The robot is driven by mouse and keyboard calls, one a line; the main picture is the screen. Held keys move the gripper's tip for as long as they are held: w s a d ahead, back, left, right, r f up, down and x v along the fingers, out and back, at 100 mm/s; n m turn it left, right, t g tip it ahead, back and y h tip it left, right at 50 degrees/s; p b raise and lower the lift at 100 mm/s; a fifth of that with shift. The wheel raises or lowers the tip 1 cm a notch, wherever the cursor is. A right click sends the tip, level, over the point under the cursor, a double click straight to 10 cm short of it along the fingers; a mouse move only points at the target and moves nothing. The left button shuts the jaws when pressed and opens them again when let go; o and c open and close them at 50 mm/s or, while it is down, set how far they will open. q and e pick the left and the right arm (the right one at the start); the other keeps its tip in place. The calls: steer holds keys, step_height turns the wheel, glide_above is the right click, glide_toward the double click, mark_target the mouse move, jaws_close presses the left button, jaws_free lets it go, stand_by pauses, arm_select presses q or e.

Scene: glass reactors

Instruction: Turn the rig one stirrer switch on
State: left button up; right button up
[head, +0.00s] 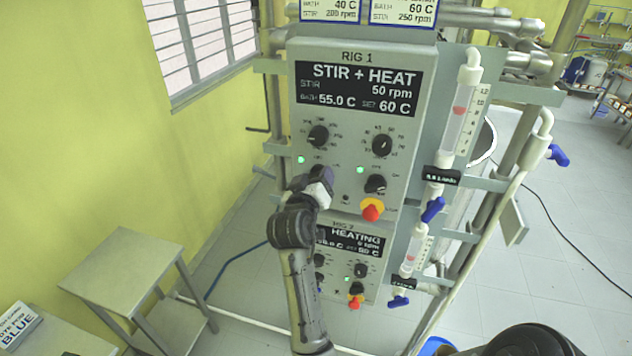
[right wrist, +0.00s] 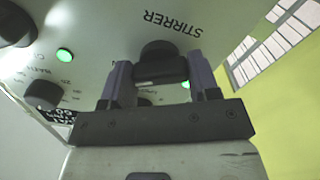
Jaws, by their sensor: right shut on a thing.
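The rig one panel (head: 335,187) is a grey box whose display (head: 355,90) reads STIR + HEAT, 50 rpm, bath 55.0 C, set 60 C. My right gripper (head: 320,180) is at the panel's lower left and covers the stirrer switch in the head view. In the right wrist view, the stirrer switch (right wrist: 160,62) is a black knob under the word STIRRER, which appears upside down. My right gripper (right wrist: 162,82) is shut on this knob, one finger on each side. A green lamp (head: 301,159) is lit just above the gripper. My left gripper is not in view.
A second black switch (head: 375,184) with a lit green lamp (head: 360,170) and a red and yellow emergency button (head: 372,209) are to the right. The rig two panel (head: 349,262) is below. Flow tubes (head: 460,110) stand at right. A steel table (head: 125,265) stands left.

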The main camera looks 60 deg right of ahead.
stand_by(0.3)
steer(key=o, duration=0.9)
